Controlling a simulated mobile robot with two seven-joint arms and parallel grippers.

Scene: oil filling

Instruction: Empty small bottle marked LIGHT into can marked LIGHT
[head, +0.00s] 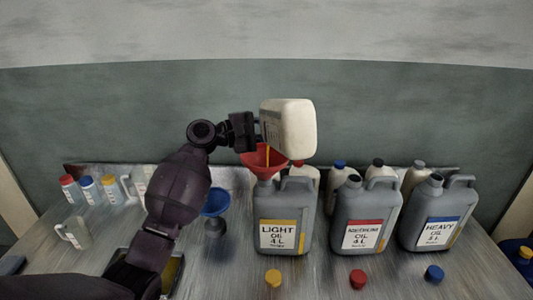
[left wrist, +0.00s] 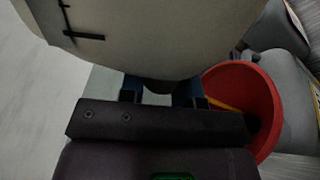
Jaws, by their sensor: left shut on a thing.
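My left gripper (head: 257,128) is shut on a cream-white small bottle (head: 289,127), held tilted above the LIGHT can (head: 285,222). The bottle also fills the top of the left wrist view (left wrist: 150,35); I cannot read its marking. A red funnel (head: 264,160) sits in the mouth of the LIGHT can, and its bowl shows in the left wrist view (left wrist: 240,95). A thin amber stream of oil (head: 267,154) runs down into the funnel. The LIGHT can is grey with a yellow-edged label. My right gripper is not in view.
A grey can with a red label (head: 367,217) and the HEAVY can (head: 436,213) stand to the right. Yellow (head: 273,278), red (head: 358,279) and blue (head: 434,273) caps lie in front. A blue funnel (head: 216,202) and several small bottles stand left; more bottles stand behind the cans.

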